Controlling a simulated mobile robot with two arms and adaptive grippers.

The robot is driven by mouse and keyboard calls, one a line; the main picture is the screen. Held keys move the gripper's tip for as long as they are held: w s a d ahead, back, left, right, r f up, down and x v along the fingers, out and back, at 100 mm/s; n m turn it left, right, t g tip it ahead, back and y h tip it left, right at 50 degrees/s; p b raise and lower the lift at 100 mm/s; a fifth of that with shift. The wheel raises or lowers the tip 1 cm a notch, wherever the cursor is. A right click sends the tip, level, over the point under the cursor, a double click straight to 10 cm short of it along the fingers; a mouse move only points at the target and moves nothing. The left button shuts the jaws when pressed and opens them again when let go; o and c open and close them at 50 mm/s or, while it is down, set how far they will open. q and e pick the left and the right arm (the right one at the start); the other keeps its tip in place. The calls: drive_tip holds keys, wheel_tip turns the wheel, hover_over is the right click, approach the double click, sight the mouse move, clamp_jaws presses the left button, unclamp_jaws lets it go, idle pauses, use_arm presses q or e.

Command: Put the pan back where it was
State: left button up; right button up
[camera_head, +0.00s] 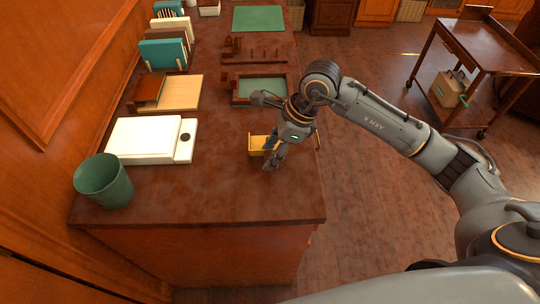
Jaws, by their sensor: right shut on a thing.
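My right gripper (272,163) is over the right edge area of the wooden desk (200,205), pointing down. It is shut on a small yellow, open-topped piece (257,143), which seems to be the pan. The gripper and wrist hide part of this piece. I cannot tell whether it touches the desk top. A white flat device (145,137) with a round dark dial, like a scale, lies to the left of the gripper. My left gripper is not in view.
A green bin (104,181) stands at the desk's near left. Behind are a wooden board (183,93), upright books (163,54), and a green-lined wooden tray (259,88). A green mat (259,19) lies at the far end. The desk's near front is clear. A wooden cart (480,47) stands right.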

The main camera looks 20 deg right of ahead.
drive_tip(key=shift+w+f, duration=0.2)
drive_tip(key=shift+f, duration=0.1)
wheel_tip(320, 180, down, 2)
drive_tip(key=shift+f+p, duration=0.1)
drive_tip(key=shift+p, duration=0.6)
drive_tip(key=shift+f, duration=0.4)
drive_tip(key=shift+f, duration=0.1)
drive_tip(key=shift+w+f, duration=0.1)
drive_tip(key=shift+f, duration=0.05)
drive_tip(key=o, duration=1.1)
drive_tip(key=shift+o, duration=0.2)
drive_tip(key=shift+r, duration=0.2)
